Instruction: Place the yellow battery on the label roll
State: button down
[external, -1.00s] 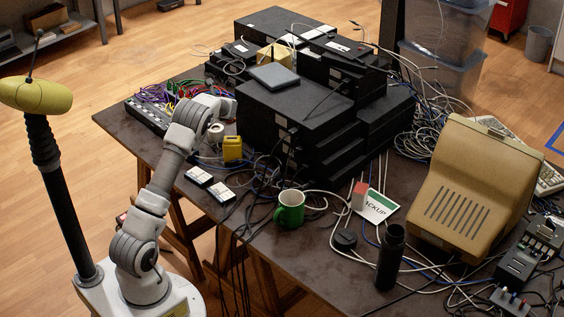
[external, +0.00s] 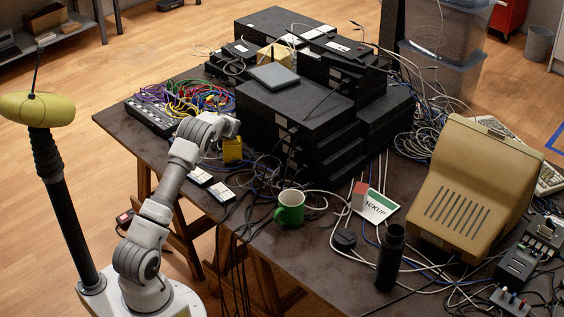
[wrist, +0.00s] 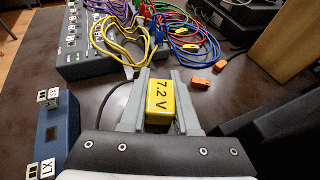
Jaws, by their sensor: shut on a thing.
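The yellow battery (external: 232,151), marked "7.2 V", stands near the table's left edge, below the end of my arm. In the wrist view the battery (wrist: 160,101) sits between the two grey fingers of my gripper (wrist: 163,90), which is shut on it. In the external view my gripper (external: 233,137) is mostly hidden by the wrist. I cannot tell whether the battery touches the table. The label roll is not clearly visible now; a white roll seen earlier just behind the battery is covered by my arm.
A grey patch box (wrist: 85,45) with coloured cables lies beyond the gripper. Orange connectors (wrist: 200,83) lie on the table near it. A blue module (wrist: 58,128) is at left in the wrist view. Stacked black units (external: 290,115) stand to the right. A green mug (external: 289,208) stands in front.

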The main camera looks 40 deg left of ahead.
jog(key=shift+f, duration=0.2)
jog(key=c, duration=0.6)
grip_release()
jog(key=shift+c, duration=0.2)
jog(key=shift+r, duration=0.15)
jog(key=shift+r, duration=0.2)
jog(key=p+v, duration=0.1)
jog(key=v, duration=1.1)
jog(key=shift+f, duration=0.15)
